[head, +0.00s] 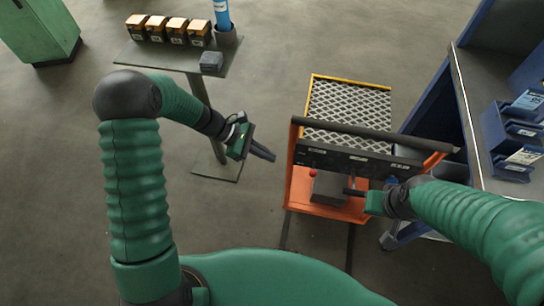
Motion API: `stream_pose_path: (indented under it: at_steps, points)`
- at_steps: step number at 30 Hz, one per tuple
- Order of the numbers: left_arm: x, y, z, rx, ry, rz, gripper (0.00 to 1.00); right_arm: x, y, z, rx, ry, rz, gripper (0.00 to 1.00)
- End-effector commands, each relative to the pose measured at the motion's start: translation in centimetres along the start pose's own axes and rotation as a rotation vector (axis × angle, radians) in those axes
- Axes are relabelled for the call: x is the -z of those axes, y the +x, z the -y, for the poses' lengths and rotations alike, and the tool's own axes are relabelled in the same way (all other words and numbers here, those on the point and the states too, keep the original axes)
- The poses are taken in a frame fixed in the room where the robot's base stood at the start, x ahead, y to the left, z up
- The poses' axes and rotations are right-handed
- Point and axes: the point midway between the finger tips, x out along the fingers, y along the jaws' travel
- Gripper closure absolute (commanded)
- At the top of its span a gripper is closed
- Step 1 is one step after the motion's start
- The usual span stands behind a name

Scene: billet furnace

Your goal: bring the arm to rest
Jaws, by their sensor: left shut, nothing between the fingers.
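My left gripper (265,154) is at the middle of the head view, on the end of my green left arm. It is shut and empty. It hangs in free air, pointing right and down, between the small grey table and the orange cart. My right gripper (352,192) comes in from the right and points left over the near end of the orange cart (297,195). Its fingertips are close to a dark grey block (329,188) there. I cannot tell whether they touch the block or whether the jaws are open.
The cart has a dark push bar (365,133) and a mesh deck (350,103). A small table (150,58) at upper left bears several orange-topped boxes (177,31) and a blue cylinder (222,14). A blue bench (470,130) stands right. Floor between table and cart is clear.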

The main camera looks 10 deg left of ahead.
Motion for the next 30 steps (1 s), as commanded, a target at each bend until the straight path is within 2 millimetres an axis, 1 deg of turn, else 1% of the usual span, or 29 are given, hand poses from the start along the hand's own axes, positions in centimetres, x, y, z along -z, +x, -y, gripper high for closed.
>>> stream_pose_path:
  at_steps: [8,11,14,15,16,18,19,21,24,27,30]
  points:
    - [-0.1,0.0,0.1,0.001,0.004,-0.004,1.0,0.0,0.0,0.0,0.0,-0.001,0.0,1.0]
    - [-0.5,-0.5,1.5,0.041,0.094,-0.075,1.0,0.1,-0.2,0.0,0.0,-0.001,0.0,1.0]
    - [-0.8,-2.6,5.2,0.147,0.353,-0.256,1.0,0.1,-0.6,0.0,0.0,-0.001,0.0,1.0]
    - [-0.8,-4.0,6.9,0.203,0.494,-0.345,1.0,0.2,-0.8,0.0,0.0,-0.001,0.0,1.0]
    - [-0.8,-5.1,8.1,0.246,0.609,-0.412,1.0,0.2,-0.9,0.0,0.0,-0.001,0.0,1.0]
    - [-0.8,-7.7,10.2,0.342,0.877,-0.549,1.0,0.3,-1.2,0.0,0.0,-0.001,0.0,1.0]
    - [-0.8,-8.8,10.9,0.38,0.987,-0.599,1.0,0.3,-1.3,0.0,0.0,-0.001,0.0,1.0]
    - [-1.1,-10.7,12.1,0.456,1.213,-0.69,1.0,0.3,-1.4,0.0,0.0,-0.001,0.0,1.0]
    - [-1.5,-12.1,12.9,0.525,1.433,-0.766,1.0,0.4,-1.6,0.0,0.0,-0.001,0.0,1.0]
    - [-1.6,-12.6,13.1,0.553,1.523,-0.793,1.0,0.4,-1.6,0.0,0.0,-0.001,0.0,1.0]
    - [-1.6,-12.6,13.1,0.557,1.531,-0.795,1.0,0.4,-1.6,0.0,0.0,-0.001,0.0,1.0]
